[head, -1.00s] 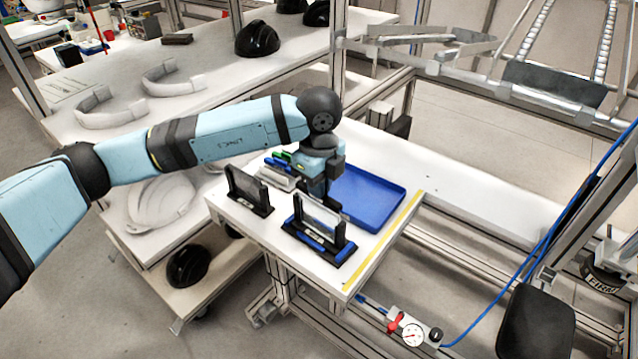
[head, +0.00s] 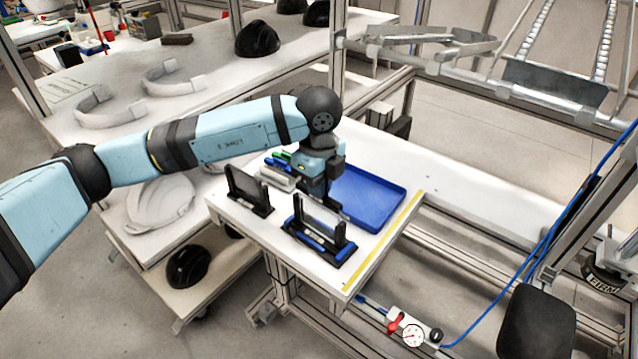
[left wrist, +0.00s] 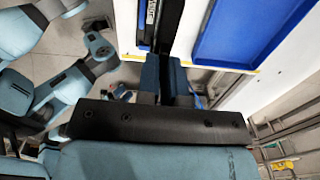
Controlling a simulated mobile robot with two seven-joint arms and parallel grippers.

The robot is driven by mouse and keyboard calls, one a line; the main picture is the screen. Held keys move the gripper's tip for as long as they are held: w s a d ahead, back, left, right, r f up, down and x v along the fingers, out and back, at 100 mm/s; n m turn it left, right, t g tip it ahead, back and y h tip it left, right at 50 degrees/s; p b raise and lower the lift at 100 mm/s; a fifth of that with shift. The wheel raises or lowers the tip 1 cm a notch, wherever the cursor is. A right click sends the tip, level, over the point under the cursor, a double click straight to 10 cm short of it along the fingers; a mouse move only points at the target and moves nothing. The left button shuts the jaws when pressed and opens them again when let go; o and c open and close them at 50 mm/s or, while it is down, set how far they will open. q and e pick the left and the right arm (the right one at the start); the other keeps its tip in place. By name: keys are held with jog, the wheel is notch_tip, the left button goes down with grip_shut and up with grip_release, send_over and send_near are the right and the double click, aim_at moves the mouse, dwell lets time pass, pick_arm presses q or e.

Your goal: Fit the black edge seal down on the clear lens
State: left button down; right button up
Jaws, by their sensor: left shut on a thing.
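The clear lens (head: 318,216) stands upright in a black stand with blue pads (head: 318,246) near the front of the white table. My left gripper (head: 322,196) points down just behind this stand, partly hidden by the stand and lens. In the left wrist view the fingers (left wrist: 166,88) are shut on a black strip, which I take to be the edge seal (left wrist: 170,25). In the head view the seal is hard to tell from the dark fingers and stand. Whether it touches the lens cannot be told. My right gripper is not in view.
A second black stand with a dark panel (head: 249,190) is to the left. A blue tray (head: 375,194) lies close behind and right of the gripper. Green and blue items (head: 277,160) lie at the back left. Yellow tape (head: 385,240) marks the right side; the table beyond the tray is clear.

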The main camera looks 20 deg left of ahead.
pick_arm(q)
jog(key=shift+f+b, duration=0.75)
jog(key=shift+f, duration=0.45)
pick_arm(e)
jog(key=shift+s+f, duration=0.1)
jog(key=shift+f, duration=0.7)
pick_arm(q)
jog(key=c, duration=1.2)
grip_release()
jog(key=shift+r, duration=0.35)
notch_tip(320, 180, up, 4)
jog(key=shift+f, duration=0.1)
notch_tip(320, 180, up, 9)
jog(key=shift+r+p, duration=0.15)
jog(key=shift+p, duration=0.15)
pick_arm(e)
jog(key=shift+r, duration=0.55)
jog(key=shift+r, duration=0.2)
